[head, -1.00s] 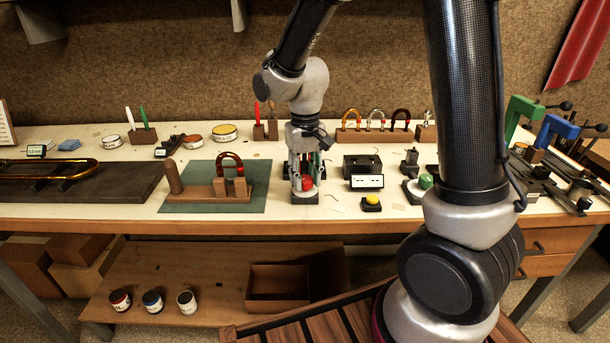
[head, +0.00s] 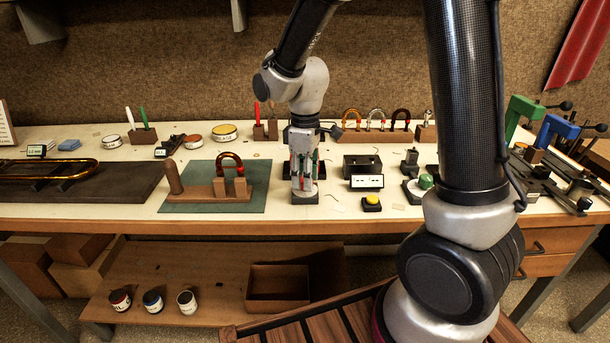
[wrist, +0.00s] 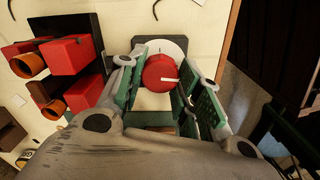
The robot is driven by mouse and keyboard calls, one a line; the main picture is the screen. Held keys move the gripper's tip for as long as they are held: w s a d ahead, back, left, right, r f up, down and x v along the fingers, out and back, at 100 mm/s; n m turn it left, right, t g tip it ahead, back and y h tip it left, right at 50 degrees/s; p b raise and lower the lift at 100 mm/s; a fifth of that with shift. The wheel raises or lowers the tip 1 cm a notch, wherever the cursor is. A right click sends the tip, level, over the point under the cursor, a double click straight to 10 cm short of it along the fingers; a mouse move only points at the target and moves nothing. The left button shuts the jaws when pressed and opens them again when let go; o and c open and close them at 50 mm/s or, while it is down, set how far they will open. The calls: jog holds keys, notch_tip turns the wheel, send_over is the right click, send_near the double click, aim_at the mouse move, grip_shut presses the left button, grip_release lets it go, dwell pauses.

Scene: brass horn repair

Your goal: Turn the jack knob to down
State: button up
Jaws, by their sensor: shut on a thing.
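The jack knob (wrist: 158,73) is red and round with a white pointer line. It sits on a pale round plate on a dark base, and the base (head: 305,200) shows below my gripper in the head view. The white line points to the right, slightly downward, in the wrist view. I cannot read any marks on the plate.
A green mat (head: 255,205) with a wooden fixture lies left of my gripper. A black box (head: 362,164), a small label sign (head: 367,181) and a yellow button (head: 372,200) stand to the right. A green button (head: 426,181) is farther right.

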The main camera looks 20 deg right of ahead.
jog(key=shift+w+n, duration=0.1)
jog(key=shift+n, duration=0.4)
jog(key=o, duration=1)
jog(key=shift+o, duration=0.2)
notch_tip(320, 180, up, 12)
